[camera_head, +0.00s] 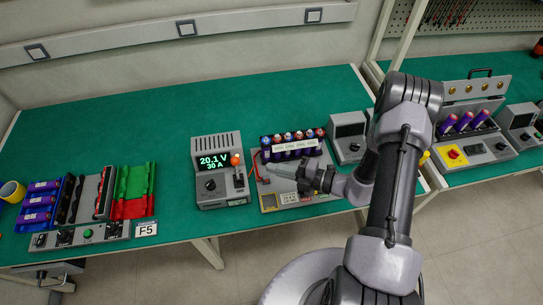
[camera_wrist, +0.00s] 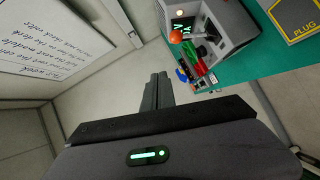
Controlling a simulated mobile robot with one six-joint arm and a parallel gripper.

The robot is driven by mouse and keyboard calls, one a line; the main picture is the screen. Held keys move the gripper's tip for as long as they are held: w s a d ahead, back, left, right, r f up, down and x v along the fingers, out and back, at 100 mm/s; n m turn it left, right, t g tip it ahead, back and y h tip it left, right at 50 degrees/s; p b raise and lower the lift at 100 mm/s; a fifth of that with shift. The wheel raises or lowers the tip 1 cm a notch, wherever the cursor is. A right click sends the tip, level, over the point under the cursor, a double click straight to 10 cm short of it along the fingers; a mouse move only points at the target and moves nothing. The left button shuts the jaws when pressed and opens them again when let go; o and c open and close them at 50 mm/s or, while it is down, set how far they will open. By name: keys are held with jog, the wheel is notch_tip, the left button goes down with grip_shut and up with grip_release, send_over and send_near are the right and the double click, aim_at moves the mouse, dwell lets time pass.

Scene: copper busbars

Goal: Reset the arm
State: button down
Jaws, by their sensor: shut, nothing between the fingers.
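My arm (camera_head: 388,190) rises at the right of the head view, bends at its elbow, and reaches down and left over the green bench. My gripper (camera_head: 270,168) points left, over or just in front of the board with the row of cells; its height above the board is hard to tell. In the wrist view the two dark fingers of the gripper (camera_wrist: 157,80) lie together, shut, with nothing held between them.
A power supply (camera_head: 219,172) reading 20.1 V and 30 A, with an orange-topped lever, stands left of the gripper. The cell row (camera_head: 293,143) is close behind it. Trays (camera_head: 133,193) lie far left. A case of cells (camera_head: 472,122) stands right. The bench's back middle is clear.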

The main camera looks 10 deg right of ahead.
jog(key=s+a+r+n+g+h+b, duration=0.2)
jog(key=s+a+r+n+g+b, duration=0.3)
jog(key=n, duration=0.6)
jog(key=s+a+r+n+g+h+b, duration=0.15)
jog(key=s+r+n+g, duration=0.25)
jog(key=r+n, duration=0.5)
jog(key=s+d+r+n+t+h+b, duration=0.1)
jog(key=s+d+n+t+h+b, duration=0.1)
jog(key=n, duration=0.8)
jog(key=s+d+r+n+t+h+b, duration=0.2)
jog(key=s+n+h, duration=0.4)
jog(key=n, duration=0.5)
jog(key=shift+s+d+t+b, duration=0.45)
jog(key=shift+s+t+b, duration=0.55)
jog(key=shift+b, duration=0.25)
